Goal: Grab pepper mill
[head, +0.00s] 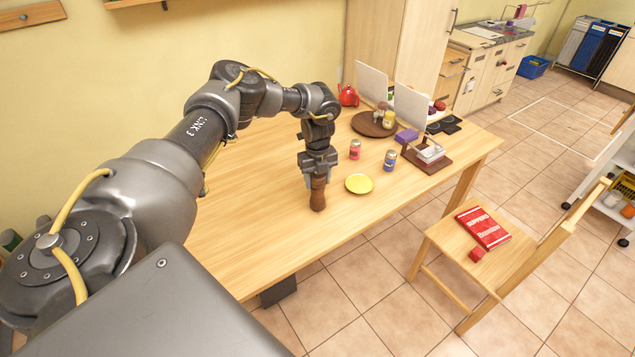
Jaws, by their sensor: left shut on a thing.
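The pepper mill (317,195) is a dark brown wooden piece standing upright at the middle of the wooden table, near its front edge. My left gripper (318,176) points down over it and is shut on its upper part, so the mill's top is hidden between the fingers. The lower body shows below the fingers; I cannot tell whether its base touches the table. My right gripper is not in view.
A yellow plate (359,184), a red-pink jar (355,149) and a blue-grey jar (390,160) stand just right of the mill. A round brown tray (364,124) and red teapot (348,95) are farther back. The table's left part is clear. A chair (470,262) stands in front.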

